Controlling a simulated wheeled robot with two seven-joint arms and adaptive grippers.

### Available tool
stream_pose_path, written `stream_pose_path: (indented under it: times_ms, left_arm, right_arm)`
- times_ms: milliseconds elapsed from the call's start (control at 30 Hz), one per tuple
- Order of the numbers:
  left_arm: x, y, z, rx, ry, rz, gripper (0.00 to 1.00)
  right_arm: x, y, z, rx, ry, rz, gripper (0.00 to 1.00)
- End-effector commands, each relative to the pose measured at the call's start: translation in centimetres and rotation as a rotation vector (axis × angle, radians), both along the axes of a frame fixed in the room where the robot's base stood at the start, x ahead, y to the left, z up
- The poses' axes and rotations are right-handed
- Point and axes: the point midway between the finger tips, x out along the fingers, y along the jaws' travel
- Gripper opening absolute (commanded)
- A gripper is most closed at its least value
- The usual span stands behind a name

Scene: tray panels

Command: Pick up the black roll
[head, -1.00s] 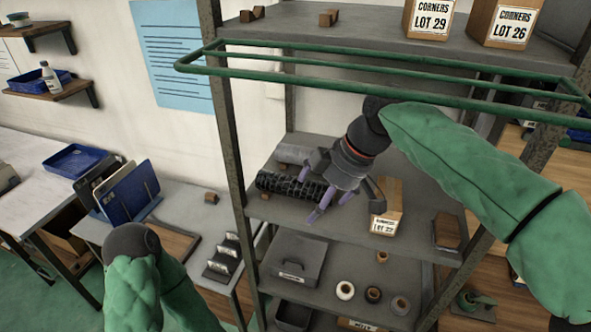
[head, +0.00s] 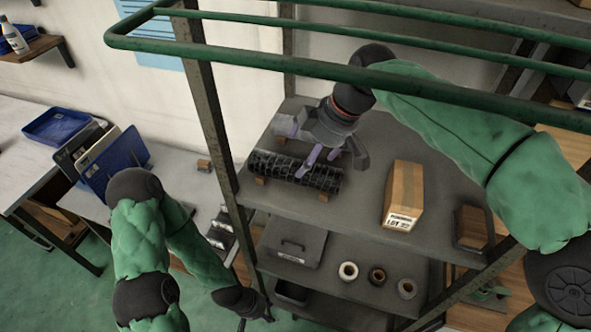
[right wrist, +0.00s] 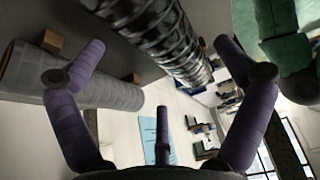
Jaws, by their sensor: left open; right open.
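The black roll (head: 295,172) lies on small wooden blocks on the grey middle shelf (head: 350,205) of the rack. It also shows in the right wrist view (right wrist: 168,40), shiny and ribbed, running diagonally between the spread outer fingers. My right gripper (head: 308,152) is open and empty, with purple fingers at the roll's far side and over its top. I cannot tell whether they touch it. In the right wrist view, my right gripper (right wrist: 165,105) shows its fingers apart. My left gripper (head: 257,316) is open, low at the bottom edge and far from the roll.
A grey roll (right wrist: 75,80) lies beside the black one, mostly hidden in the head view. Green rails (head: 350,75) cross above. Small rolls and a grey box (head: 295,246) sit below.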

Motion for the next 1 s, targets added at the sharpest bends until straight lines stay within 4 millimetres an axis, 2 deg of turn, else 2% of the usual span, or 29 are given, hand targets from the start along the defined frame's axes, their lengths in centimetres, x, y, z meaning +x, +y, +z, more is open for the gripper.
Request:
stream_pose_path:
  times_ms: [167,433,700,767,967,1000]
  left_arm:
    - [0.0,0.0,-0.3,0.0,-0.001,0.0,0.44]
    - [0.0,0.0,-1.1,0.0,-0.001,0.0,0.44]
    - [0.0,0.0,-1.1,0.0,-0.001,0.0,0.44]
    - [0.0,0.0,-1.1,0.0,-0.001,0.0,0.44]
    - [0.0,0.0,-1.1,0.0,-0.001,0.0,0.44]
    - [0.0,0.0,-1.1,0.0,-0.001,0.0,0.44]
  right_arm:
    - [0.1,0.4,-1.1,0.0,0.002,0.001,1.0]
    - [0.5,1.8,-4.4,0.0,0.002,0.001,1.0]
    - [0.6,2.0,-4.7,0.0,0.0,-0.001,1.0]
    - [0.6,2.0,-4.7,0.0,0.0,0.0,0.86]
    - [0.6,2.0,-4.7,0.0,0.0,-0.001,0.29]
    - [0.6,2.0,-4.6,0.001,-0.002,-0.002,0.26]
